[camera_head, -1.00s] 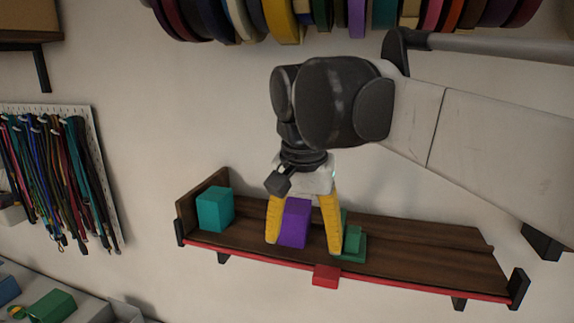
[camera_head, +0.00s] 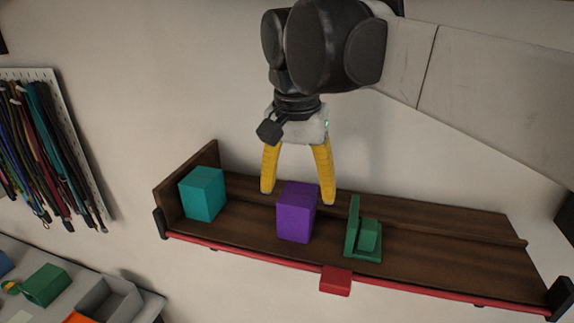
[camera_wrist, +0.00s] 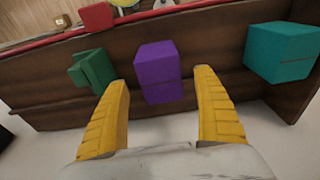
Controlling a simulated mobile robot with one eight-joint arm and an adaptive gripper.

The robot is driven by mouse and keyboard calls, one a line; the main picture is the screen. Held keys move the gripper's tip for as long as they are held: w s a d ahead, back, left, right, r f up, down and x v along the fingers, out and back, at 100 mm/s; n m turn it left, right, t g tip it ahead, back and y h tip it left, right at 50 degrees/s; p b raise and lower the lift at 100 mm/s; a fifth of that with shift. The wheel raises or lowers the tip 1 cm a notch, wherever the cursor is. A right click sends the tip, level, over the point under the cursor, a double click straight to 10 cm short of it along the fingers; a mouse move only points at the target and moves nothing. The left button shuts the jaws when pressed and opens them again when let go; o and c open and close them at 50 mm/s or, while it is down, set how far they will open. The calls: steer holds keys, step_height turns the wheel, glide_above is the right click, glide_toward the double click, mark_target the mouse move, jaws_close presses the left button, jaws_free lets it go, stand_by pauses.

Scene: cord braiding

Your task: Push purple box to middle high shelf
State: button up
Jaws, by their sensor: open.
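The purple box (camera_head: 297,212) stands upright on a dark wooden wall shelf (camera_head: 440,250), between a teal box on its left and a green bracket-like piece on its right. My gripper (camera_head: 298,197) is open above and behind the box, its two yellow fingers pointing down and holding nothing. In the wrist view the purple box (camera_wrist: 159,72) shows ahead, between and beyond the open fingertips (camera_wrist: 162,78). I cannot tell whether a finger touches it. No higher shelf can be clearly identified.
The teal box (camera_head: 203,194) sits by the shelf's left end wall. The green piece (camera_head: 364,236) is right of the purple box. A red tab (camera_head: 335,281) sticks out from the red front edge. The shelf's right part is clear. Cords (camera_head: 50,150) hang at left.

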steer(key=f, duration=0.4)
steer(key=w+f+p, duration=0.1)
steer(key=f, duration=0.1)
steer(key=shift+d+f, duration=0.15)
steer(key=shift+f, duration=0.25)
steer(key=c, duration=1.4)
